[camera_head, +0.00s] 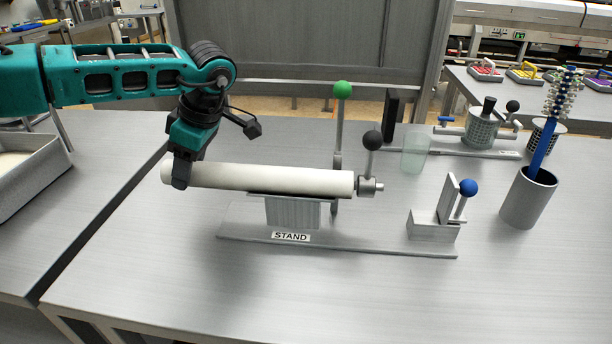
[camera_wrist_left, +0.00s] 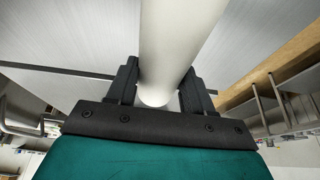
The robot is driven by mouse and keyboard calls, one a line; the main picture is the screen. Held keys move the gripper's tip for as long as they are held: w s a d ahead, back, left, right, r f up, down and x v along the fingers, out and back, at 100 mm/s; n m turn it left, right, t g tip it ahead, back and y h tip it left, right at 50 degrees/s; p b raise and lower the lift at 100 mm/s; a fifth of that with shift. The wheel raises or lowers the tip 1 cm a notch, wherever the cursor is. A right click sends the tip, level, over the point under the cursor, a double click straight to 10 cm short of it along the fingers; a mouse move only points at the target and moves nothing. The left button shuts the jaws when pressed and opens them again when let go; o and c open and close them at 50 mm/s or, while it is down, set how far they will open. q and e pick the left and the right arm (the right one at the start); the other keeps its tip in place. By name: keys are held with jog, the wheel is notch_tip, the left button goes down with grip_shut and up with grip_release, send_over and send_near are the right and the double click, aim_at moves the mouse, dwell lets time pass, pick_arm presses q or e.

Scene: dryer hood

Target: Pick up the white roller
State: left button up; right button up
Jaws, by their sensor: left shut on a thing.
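The white roller (camera_head: 270,180) lies horizontally over the metal stand (camera_head: 293,212), which carries a "STAND" label. Its right end meets a metal fitting (camera_head: 370,186) with a black-knobbed lever. My left gripper (camera_head: 181,178) is shut on the roller near its left end, coming from above. In the left wrist view the roller (camera_wrist_left: 178,45) runs between the two dark fingers (camera_wrist_left: 158,92). Whether the roller is lifted clear of the stand cannot be told. My right gripper is not in view.
A green-knobbed lever (camera_head: 341,90) stands behind the roller. A bracket with a blue knob (camera_head: 468,187) is on the right of the base plate. A grey cup (camera_head: 528,200) holds a blue brush. A clear glass (camera_head: 414,155) stands behind. The front of the table is clear.

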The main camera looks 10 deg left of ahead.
pick_arm(q)
jog(key=shift+s+a, duration=0.1)
jog(key=shift+a, duration=0.95)
jog(key=o, duration=1.1)
notch_tip(320, 180, up, 3)
jog(key=p, duration=0.3)
jog(key=shift+f, duration=0.1)
notch_tip(320, 180, up, 2)
jog(key=shift+r+p, duration=0.2)
jog(key=shift+p, duration=0.45)
jog(key=shift+r, duration=0.9)
